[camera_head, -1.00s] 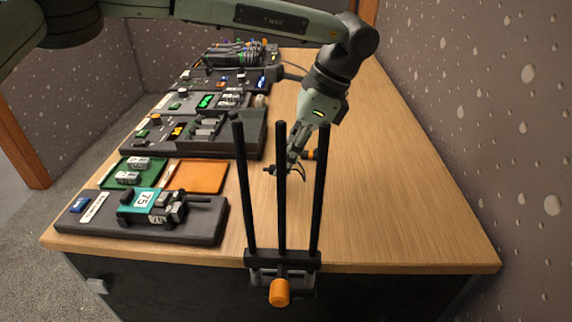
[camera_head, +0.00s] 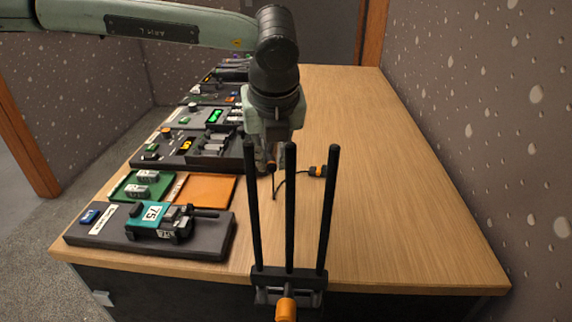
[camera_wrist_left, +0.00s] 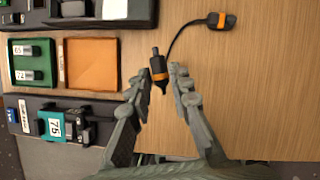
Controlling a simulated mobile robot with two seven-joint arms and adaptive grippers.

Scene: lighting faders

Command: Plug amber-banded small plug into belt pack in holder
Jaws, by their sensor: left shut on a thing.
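The amber-banded small plug (camera_wrist_left: 158,68) is between the fingertips of my left gripper (camera_wrist_left: 160,76), which is shut on it. A thin black cable runs from it to a larger dark amber-banded connector (camera_wrist_left: 221,21) lying on the table. That connector also shows in the head view (camera_head: 317,171). In the head view, my left gripper (camera_head: 271,167) hangs low over the table behind the black posts, which partly hide the area. The teal belt pack marked 75 (camera_head: 150,213) lies in a dark holder (camera_head: 95,240) at the front left, apart from the gripper. My right gripper is not in view.
Three upright black posts (camera_head: 290,210) on a clamp with an orange knob (camera_head: 286,309) stand at the front edge. An orange tray (camera_head: 207,190) and a green tray (camera_head: 124,192) lie behind the holder. Dark consoles line the left side; the table's right is clear.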

